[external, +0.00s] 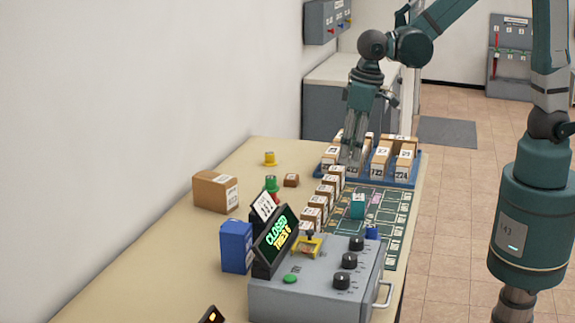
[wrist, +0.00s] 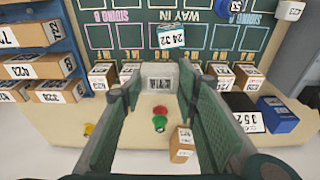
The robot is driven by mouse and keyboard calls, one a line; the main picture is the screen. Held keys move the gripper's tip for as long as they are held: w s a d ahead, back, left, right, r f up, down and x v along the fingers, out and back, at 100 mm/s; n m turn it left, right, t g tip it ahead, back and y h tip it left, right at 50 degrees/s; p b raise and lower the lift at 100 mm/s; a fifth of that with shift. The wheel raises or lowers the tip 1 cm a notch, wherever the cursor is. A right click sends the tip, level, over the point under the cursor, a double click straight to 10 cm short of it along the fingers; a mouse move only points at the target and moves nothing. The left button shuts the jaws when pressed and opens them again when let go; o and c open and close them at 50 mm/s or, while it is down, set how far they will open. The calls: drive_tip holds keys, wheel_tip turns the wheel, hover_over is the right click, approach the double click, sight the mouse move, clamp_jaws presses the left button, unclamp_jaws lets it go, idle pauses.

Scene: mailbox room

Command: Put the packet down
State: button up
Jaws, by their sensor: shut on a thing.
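My gripper (external: 352,148) points down above the row of small cartons at the far end of the bench. In the wrist view its two green fingers (wrist: 160,88) close on a pale grey-white packet (wrist: 158,76) with dark print on its label. The packet is held at the fingertips, near the row of cartons; I cannot tell whether it touches the surface. In the external view the fingers mostly hide it. A teal packet (external: 358,206) lies on the green marked board (external: 395,225); it also shows in the wrist view (wrist: 171,37).
A blue rack (external: 412,182) holds several numbered cartons. A row of cartons (external: 314,214) lines the board. A grey console (external: 310,292) reads "CLOSED TRIES 6". A brown box (external: 215,191), a blue box (external: 236,246) and a yellow knob (external: 269,159) stand left. Several board spaces are clear.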

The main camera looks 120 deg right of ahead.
drive_tip(key=w+a+r+p, duration=0.2)
drive_tip(key=w+r, duration=0.1)
drive_tip(key=w, duration=0.8)
drive_tip(key=w+a+r+p, duration=0.2)
drive_tip(key=w+p, duration=0.1)
drive_tip(key=w, duration=0.7)
drive_tip(key=r+p, duration=0.2)
drive_tip(key=p, duration=0.2)
hover_over(232, 230)
drive_tip(key=shift+s+a+f, duration=0.1)
drive_tip(key=shift+a+f, duration=0.15)
drive_tip(key=shift+f, duration=3.1)
drive_tip(key=shift+f, duration=0.1)
drive_tip(key=shift+f, duration=1.8)
drive_tip(key=shift+f, duration=0.2)
drive_tip(key=o, duration=0.9)
